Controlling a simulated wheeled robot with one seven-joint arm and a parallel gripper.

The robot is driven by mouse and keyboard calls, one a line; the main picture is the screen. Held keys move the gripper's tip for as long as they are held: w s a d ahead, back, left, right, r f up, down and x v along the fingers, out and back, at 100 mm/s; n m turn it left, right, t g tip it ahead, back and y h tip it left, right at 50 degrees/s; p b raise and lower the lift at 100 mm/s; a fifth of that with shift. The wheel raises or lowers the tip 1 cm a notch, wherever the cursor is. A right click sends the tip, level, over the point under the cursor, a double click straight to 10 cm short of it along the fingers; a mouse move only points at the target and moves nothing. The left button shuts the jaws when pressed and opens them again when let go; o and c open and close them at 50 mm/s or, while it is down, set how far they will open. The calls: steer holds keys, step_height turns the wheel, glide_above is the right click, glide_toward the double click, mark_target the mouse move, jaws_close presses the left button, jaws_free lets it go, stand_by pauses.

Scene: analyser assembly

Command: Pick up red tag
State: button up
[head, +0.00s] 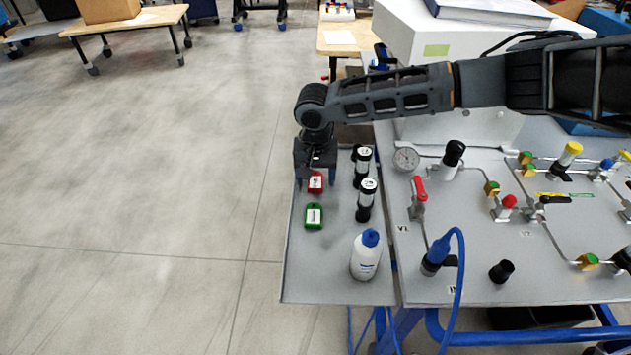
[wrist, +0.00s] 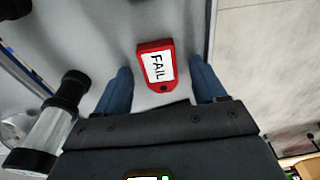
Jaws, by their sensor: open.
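The red tag (head: 315,182) lies flat on the grey side tray (head: 312,285), near the tray's left edge. In the wrist view the red tag (wrist: 156,66) shows a white label reading FAIL and lies between and a little beyond the fingertips. My gripper (head: 316,168) is over the tray, just behind the tag in the head view. Its two blue-grey fingers are apart on either side of the tag in the wrist view (wrist: 160,78), with nothing held. I cannot tell how high the fingertips are above the tray.
A green tag (head: 314,216) lies in front of the red one. Two black-and-white cylinders (head: 363,167) (head: 367,200) stand to the right, and a white bottle with a blue cap (head: 366,256) is nearer the front. The panel with valves and gauge (head: 480,265) adjoins the tray.

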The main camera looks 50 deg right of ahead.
steer(key=shift+c, duration=0.3)
steer(key=c, duration=1.1)
steer(key=shift+r, duration=0.1)
